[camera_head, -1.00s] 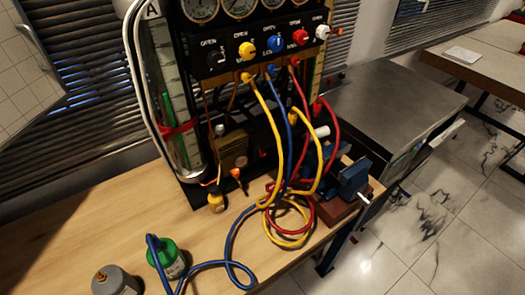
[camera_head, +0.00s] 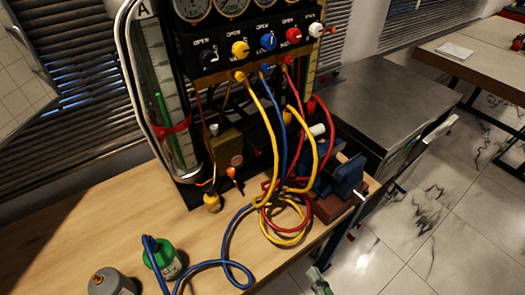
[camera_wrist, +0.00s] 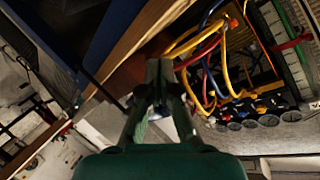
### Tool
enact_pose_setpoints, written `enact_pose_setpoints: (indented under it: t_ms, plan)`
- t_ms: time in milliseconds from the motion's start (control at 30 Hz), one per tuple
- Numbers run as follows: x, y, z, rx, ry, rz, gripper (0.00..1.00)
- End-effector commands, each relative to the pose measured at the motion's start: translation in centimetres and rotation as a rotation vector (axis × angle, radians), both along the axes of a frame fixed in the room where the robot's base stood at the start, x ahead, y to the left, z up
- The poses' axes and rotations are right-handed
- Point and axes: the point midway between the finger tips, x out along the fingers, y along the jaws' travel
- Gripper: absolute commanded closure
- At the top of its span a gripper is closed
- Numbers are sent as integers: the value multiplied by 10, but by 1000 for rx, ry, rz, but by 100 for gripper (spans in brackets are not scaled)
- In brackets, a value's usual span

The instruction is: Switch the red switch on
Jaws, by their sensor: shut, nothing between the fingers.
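The gauge rig (camera_head: 222,62) stands on the wooden bench, with a row of coloured knobs under its gauges. A red knob (camera_head: 293,35) sits between the blue knob (camera_head: 268,42) and the white knob (camera_head: 316,30); I see no other clear red switch, and its setting is too small to read. My gripper (camera_wrist: 160,72) is shut and empty in the wrist view, with the rig beyond it, upside down, to the right. A green piece at the bottom of the head view (camera_head: 319,282) seems to be my gripper's tip, well below and apart from the red knob.
Yellow, red and blue hoses (camera_head: 283,215) loop in front of the rig. A blue vise (camera_head: 335,180) stands at the bench's right edge. A green canister (camera_head: 162,256) and a grey canister (camera_head: 112,283) stand at front left. Open floor lies right of the bench (camera_head: 270,278).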

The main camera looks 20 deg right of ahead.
Motion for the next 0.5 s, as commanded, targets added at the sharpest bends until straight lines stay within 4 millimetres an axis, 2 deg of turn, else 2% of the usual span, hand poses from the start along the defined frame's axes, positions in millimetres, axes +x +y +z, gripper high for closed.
enact_pose_setpoints:
  t_ms: [100,267,500]
  plan:
    - [30,-3,6,105,-14,-17,100]
    - [67,-6,14,247,-18,-25,100]
    - [120,-11,38,448,-25,-18,100]
